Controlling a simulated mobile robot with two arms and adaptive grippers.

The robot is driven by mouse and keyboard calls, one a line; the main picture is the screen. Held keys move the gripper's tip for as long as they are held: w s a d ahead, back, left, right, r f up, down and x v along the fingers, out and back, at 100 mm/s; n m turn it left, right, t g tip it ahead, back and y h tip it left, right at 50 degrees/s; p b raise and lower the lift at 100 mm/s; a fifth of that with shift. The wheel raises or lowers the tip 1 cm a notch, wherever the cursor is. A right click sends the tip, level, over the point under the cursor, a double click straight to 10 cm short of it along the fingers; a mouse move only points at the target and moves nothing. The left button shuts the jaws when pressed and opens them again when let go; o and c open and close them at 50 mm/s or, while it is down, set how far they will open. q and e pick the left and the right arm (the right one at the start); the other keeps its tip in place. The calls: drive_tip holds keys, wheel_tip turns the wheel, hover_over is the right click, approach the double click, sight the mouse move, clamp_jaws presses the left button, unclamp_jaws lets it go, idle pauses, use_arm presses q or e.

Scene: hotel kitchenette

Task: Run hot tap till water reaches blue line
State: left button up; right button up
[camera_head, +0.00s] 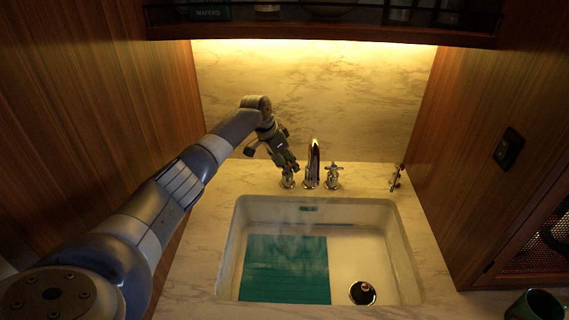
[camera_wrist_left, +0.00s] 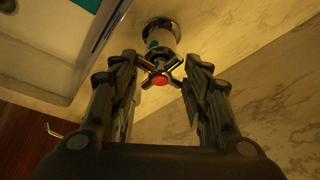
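The hot tap handle (camera_wrist_left: 161,72) is a chrome cross with a red centre; in the head view it stands left of the spout (camera_head: 313,165). My left gripper (camera_head: 290,174) is over this handle. In the wrist view its fingers (camera_wrist_left: 163,75) are spread on either side of the cross; I cannot tell whether they touch it. The white sink basin (camera_head: 232,262) has a thin dark blue line (camera_head: 345,226) across its back wall. Faint pale wisps hang over the basin. I cannot make out a clear water surface. My right gripper is not in view.
A teal mat (camera_head: 285,280) lies in the left of the basin, beside a round drain (camera_head: 362,292). The other cross handle (camera_head: 332,177) stands right of the spout. A small metal fitting (camera_head: 396,177) is farther right. Wooden walls flank the counter; a shelf hangs above.

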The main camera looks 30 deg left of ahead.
use_arm(q)
drive_tip(key=shift+o, duration=1.2)
drive_tip(key=shift+s+d+f, duration=0.1)
drive_tip(key=shift+d+f, duration=0.2)
drive_tip(key=shift+d, duration=0.05)
drive_tip(key=shift+w, duration=0.2)
drive_tip(key=shift+r, duration=0.15)
drive_tip(key=shift+a, duration=0.1)
drive_tip(key=shift+s+a+r, duration=0.15)
drive_tip(key=shift+r, duration=0.4)
drive_tip(key=d+v, duration=0.1)
drive_tip(key=v, duration=0.5)
drive_tip(key=shift+a+r, duration=0.2)
drive_tip(key=shift+a, duration=0.2)
drive_tip(key=shift+s+f, duration=0.1)
